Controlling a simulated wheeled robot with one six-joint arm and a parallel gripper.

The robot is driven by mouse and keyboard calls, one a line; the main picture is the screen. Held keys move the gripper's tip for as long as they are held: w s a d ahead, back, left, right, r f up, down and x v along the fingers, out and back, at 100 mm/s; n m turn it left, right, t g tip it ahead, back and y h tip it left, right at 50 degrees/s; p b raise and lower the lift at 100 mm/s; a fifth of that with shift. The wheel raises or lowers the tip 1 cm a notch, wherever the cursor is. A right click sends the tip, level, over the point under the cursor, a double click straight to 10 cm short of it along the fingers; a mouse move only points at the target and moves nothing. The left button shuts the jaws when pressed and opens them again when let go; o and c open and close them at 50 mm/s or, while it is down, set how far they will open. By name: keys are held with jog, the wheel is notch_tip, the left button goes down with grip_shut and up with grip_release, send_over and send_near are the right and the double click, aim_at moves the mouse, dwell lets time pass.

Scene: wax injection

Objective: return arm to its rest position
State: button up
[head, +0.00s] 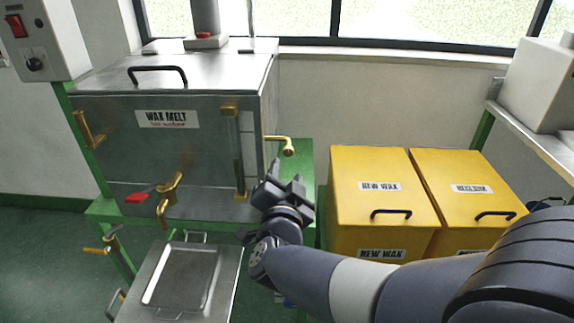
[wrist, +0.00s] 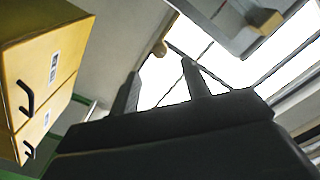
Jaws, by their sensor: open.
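My arm reaches in from the lower right of the head view. My gripper (head: 285,182) is open and empty, with its fingers pointing up in front of the right side of the wax melt tank (head: 180,165). In the wrist view my gripper's two fingers (wrist: 160,85) stand apart with only window light and frame between them. From the head view I cannot tell whether the fingers touch the tank, but nothing is held.
A brass tap (head: 282,141) sticks out of the tank's right side near my gripper. A metal tray (head: 185,275) lies below the tank. Yellow wax bins (head: 380,215) stand to the right; they show in the wrist view (wrist: 45,60). A shelf (head: 530,130) is at far right.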

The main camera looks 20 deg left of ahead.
aim_at(288, 153)
dwell(0.4)
jog(key=x, duration=1)
jog(key=shift+w+b, duration=0.3)
jog(key=shift+w, duration=0.05)
jog(key=shift+s, duration=0.1)
